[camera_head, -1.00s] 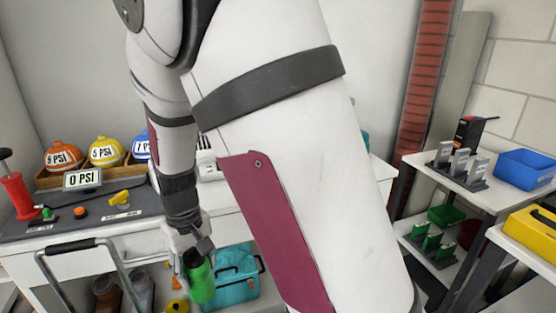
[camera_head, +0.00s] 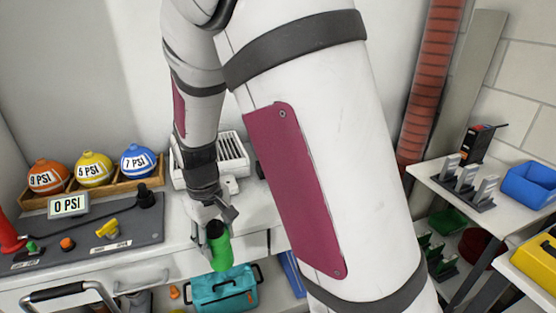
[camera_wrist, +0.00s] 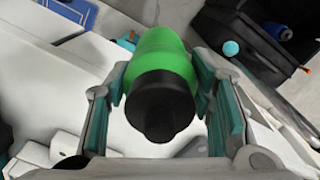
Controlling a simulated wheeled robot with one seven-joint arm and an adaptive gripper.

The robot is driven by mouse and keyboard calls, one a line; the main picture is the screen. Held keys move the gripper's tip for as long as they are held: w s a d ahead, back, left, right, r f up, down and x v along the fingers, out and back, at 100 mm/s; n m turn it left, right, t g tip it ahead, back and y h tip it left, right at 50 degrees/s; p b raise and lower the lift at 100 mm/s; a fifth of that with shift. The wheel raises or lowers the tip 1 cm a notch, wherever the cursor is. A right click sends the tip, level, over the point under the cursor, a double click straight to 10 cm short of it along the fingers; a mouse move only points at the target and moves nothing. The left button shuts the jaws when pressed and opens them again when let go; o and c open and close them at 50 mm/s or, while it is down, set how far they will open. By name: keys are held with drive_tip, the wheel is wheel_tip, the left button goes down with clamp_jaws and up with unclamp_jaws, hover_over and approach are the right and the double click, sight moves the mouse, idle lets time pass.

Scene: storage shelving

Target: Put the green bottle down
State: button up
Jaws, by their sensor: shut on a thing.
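The green bottle (camera_head: 220,250) has a black cap and hangs from my gripper (camera_head: 213,218) in the head view, cap end up by the fingers. It appears in front of the white bench's front edge, over the lower shelf area. In the wrist view the bottle (camera_wrist: 165,58) sits between the two teal-padded fingers of my gripper (camera_wrist: 165,95), its black cap toward the camera. The gripper is shut on it. Whether the bottle's lower end touches anything cannot be told.
The white bench (camera_head: 262,205) has some bare top right of the gripper. A white slatted unit (camera_head: 232,150) stands behind. A grey panel (camera_head: 135,225) with a 0 PSI display (camera_head: 68,206) lies left. A teal bag (camera_head: 225,290) sits below. A shelf (camera_head: 485,190) holds a blue bin (camera_head: 530,185).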

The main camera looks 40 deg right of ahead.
sight(215, 227)
drive_tip(key=r+n+p, duration=0.1)
drive_tip(key=r+p, duration=0.2)
drive_tip(key=p, duration=0.1)
drive_tip(key=s+r+n+p, duration=0.1)
drive_tip(key=r+p, duration=0.2)
drive_tip(key=p, duration=0.1)
drive_tip(key=shift+s+a+p, duration=0.15)
drive_tip(key=shift+p, duration=0.25)
drive_tip(key=shift+s+a+r+n+p, duration=0.25)
drive_tip(key=shift+r+n+p, duration=0.3)
drive_tip(key=shift+p, duration=0.55)
drive_tip(key=shift+w+d+f, duration=0.2)
drive_tip(key=shift+w+f, duration=0.65)
drive_tip(key=shift+w, duration=1.8)
drive_tip(key=shift+w+d+f, duration=0.2)
drive_tip(key=shift+w+f, duration=0.6)
drive_tip(key=shift+w, duration=1.85)
drive_tip(key=shift+w+d+f, duration=0.2)
drive_tip(key=shift+w+f, duration=0.65)
drive_tip(key=shift+w, duration=1.8)
drive_tip(key=shift+f, duration=0.1)
drive_tip(key=o, duration=1.4)
drive_tip(key=shift+f+b, duration=0.1)
drive_tip(key=shift+b, duration=0.2)
wheel_tip(215, 227, up, 13)
drive_tip(key=shift+f, duration=0.2)
